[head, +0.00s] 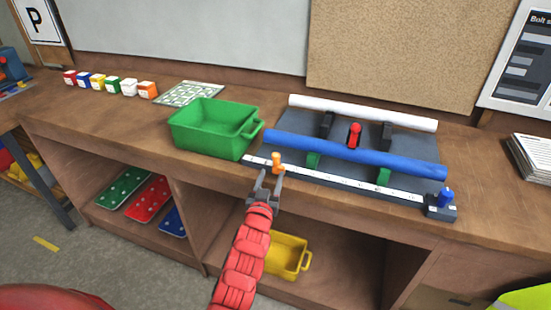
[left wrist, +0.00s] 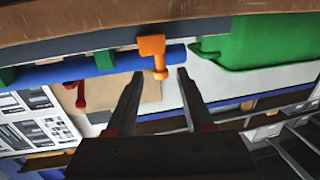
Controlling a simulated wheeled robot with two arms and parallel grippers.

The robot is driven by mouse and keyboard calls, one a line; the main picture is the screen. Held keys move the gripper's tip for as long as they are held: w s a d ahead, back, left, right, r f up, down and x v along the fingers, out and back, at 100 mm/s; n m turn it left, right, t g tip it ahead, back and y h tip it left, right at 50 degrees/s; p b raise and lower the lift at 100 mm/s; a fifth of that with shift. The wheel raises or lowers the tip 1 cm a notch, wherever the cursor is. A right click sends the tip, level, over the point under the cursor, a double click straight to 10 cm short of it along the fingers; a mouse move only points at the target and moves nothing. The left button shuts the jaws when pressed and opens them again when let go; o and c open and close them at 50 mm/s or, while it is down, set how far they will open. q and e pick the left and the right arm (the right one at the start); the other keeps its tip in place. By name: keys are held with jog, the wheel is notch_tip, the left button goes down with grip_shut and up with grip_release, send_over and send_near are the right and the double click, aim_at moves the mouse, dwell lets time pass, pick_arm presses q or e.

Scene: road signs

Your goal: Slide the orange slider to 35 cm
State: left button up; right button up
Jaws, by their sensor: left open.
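The orange slider (head: 277,160) sits near the left end of a white marked scale (head: 340,181), which runs along the front of a grey fixture on the bench. My left gripper (head: 271,173) is open, just in front of the slider at the bench's front edge. In the left wrist view, the slider (left wrist: 151,46) is ahead of the open left gripper (left wrist: 160,73), and its knob end reaches towards the gap between the fingertips. I cannot tell whether a finger touches it. The scale's numbers are too small to read. My right gripper is not in view.
A green bin (head: 213,127) stands just left of the scale. A blue bar (head: 350,152) lies behind it, with a white bar (head: 362,112) further back. A blue knob (head: 445,196) stands at the scale's right end. A yellow bin (head: 288,255) is on the shelf below.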

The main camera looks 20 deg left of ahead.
aim_at(275, 164)
pick_arm(q)
jog(key=w, duration=0.2)
jog(key=w+p, duration=0.1)
jog(key=w, duration=0.2)
jog(key=w+a+p, duration=0.1)
jog(key=w, duration=0.1)
jog(key=shift+w, duration=0.2)
jog(key=shift+c, duration=0.2)
grip_shut()
dwell(1.1)
